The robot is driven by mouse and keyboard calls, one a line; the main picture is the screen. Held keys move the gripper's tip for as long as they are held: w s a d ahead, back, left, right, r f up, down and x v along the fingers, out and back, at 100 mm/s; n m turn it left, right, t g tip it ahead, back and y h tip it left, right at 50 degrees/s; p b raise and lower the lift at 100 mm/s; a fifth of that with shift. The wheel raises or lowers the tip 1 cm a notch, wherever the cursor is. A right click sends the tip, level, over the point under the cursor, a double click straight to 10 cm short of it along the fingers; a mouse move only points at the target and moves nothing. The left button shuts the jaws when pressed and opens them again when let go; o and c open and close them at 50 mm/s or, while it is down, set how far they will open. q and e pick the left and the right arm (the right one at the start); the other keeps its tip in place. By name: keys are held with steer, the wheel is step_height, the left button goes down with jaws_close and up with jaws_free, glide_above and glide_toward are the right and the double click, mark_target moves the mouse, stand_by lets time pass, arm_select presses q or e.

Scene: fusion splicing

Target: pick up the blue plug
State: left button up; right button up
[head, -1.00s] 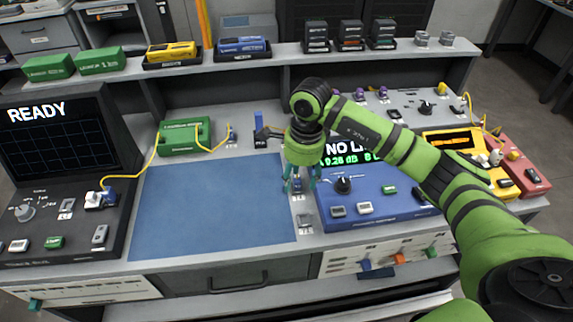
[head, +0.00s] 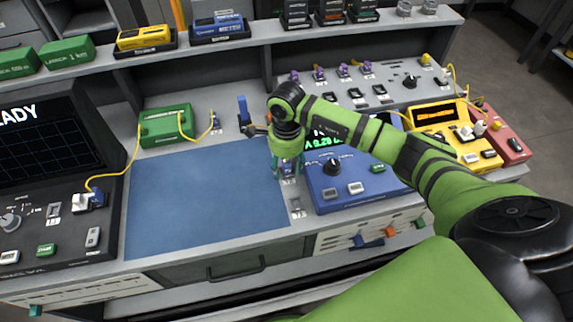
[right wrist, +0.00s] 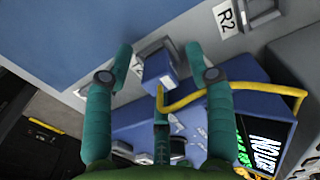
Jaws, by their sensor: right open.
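A blue plug (right wrist: 157,73) with a pale top and a yellow cable shows between the fingers of my right gripper (right wrist: 161,68) in the right wrist view. Clear gaps remain between it and the teal fingers on both sides. In the head view my right gripper (head: 288,170) points down just left of the blue meter, its fingers apart around a small blue shape, which they partly hide. Other blue plugs with yellow cable sit at the green box (head: 215,121) and on the dark console (head: 89,199). My left gripper is in neither current view.
The blue meter (head: 345,200) stands close to the right of my gripper. A bare blue mat (head: 200,205) lies to its left. The green box (head: 166,126) and an upright blue lever (head: 243,109) are behind. A shelf (head: 235,45) with boxes runs along the back.

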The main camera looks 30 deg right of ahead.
mark_target(283, 162)
steer(key=shift+c, duration=0.4)
steer(key=c, duration=1)
steer(key=shift+r, duration=0.45)
steer(key=r, duration=0.1)
steer(key=r+b, duration=0.2)
steer(key=shift+w+a+r, duration=0.25)
steer(key=shift+a, duration=0.15)
arm_select(q)
steer(key=shift+s+f+b, duration=0.15)
steer(key=shift+f+b, duration=0.75)
steer(key=shift+f, duration=0.5)
steer(key=shift+s+f+b, duration=0.15)
steer(key=shift+f+b, duration=0.7)
steer(key=shift+f, duration=0.55)
arm_select(e)
steer(key=shift+w+a+r, duration=0.9)
steer(key=shift+a+r, duration=0.25)
steer(key=shift+a, duration=0.4)
steer(key=shift+w+a+r, duration=0.95)
steer(key=shift+a+r, duration=0.15)
steer(key=shift+a, duration=0.45)
steer(key=shift+w+a+r, duration=0.9)
steer(key=shift+a+r, duration=0.25)
steer(key=shift+a, duration=0.4)
